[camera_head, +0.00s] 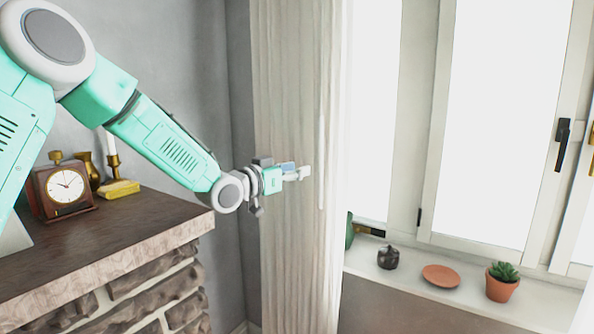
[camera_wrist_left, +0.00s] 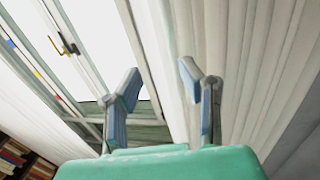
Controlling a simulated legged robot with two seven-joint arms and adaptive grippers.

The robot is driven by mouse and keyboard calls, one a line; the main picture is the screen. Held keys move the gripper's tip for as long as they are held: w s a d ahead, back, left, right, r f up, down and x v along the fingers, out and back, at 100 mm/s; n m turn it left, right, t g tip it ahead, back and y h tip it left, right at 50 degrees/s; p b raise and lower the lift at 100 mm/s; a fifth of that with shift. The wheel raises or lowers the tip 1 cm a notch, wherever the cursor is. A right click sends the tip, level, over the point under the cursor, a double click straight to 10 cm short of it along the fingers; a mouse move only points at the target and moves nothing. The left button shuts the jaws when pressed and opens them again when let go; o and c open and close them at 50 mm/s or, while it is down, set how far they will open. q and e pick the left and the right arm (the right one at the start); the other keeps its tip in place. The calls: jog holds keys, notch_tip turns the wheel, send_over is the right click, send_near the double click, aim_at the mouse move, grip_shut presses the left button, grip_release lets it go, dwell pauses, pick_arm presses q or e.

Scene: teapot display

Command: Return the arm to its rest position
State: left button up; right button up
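My left arm comes in from the left in the head view, stretched over the mantel's corner toward the curtain. My left gripper (camera_head: 305,172) is at its end, in front of the pale curtain (camera_head: 285,70). In the left wrist view my left gripper (camera_wrist_left: 160,85) shows two blue-padded fingers spread apart with nothing between them. The curtain (camera_wrist_left: 245,50) and window fill the view behind the fingers. Whether the gripper touches the curtain I cannot tell. My right gripper is not in view.
A mantel (camera_head: 120,235) holds a clock (camera_head: 66,186) and a candlestick (camera_head: 115,175). The window sill (camera_head: 450,295) bears a dark pot (camera_head: 388,258), a terracotta saucer (camera_head: 440,276) and a potted succulent (camera_head: 502,283). A window handle (camera_head: 562,143) is at right.

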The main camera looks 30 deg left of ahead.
pick_arm(q)
jog(key=s+d+f+n+g+b, duration=0.1)
jog(key=s+d+f+g, duration=0.25)
jog(key=f, duration=0.75)
jog(key=s+d+f+g+y+b, duration=0.15)
jog(key=s+f, duration=0.35)
jog(key=f, duration=0.6)
jog(key=s+d+f+n+g+b, duration=0.1)
jog(key=s+d+f+g, duration=0.25)
jog(key=f, duration=0.75)
jog(key=s+f+g+b, duration=0.1)
jog(key=s+f+g, duration=0.1)
jog(key=s+f, duration=0.4)
jog(key=s+f+g+y+b, duration=0.1)
jog(key=s+f+g, duration=0.2)
jog(key=s, duration=1.4)
jog(key=s+d+f+g+y+b, duration=0.1)
jog(key=s+f+g, duration=0.2)
jog(key=s+f, duration=0.8)
jog(key=shift+s, duration=0.3)
jog(key=shift+d+g+y, duration=0.15)
jog(key=shift+g+y, duration=0.1)
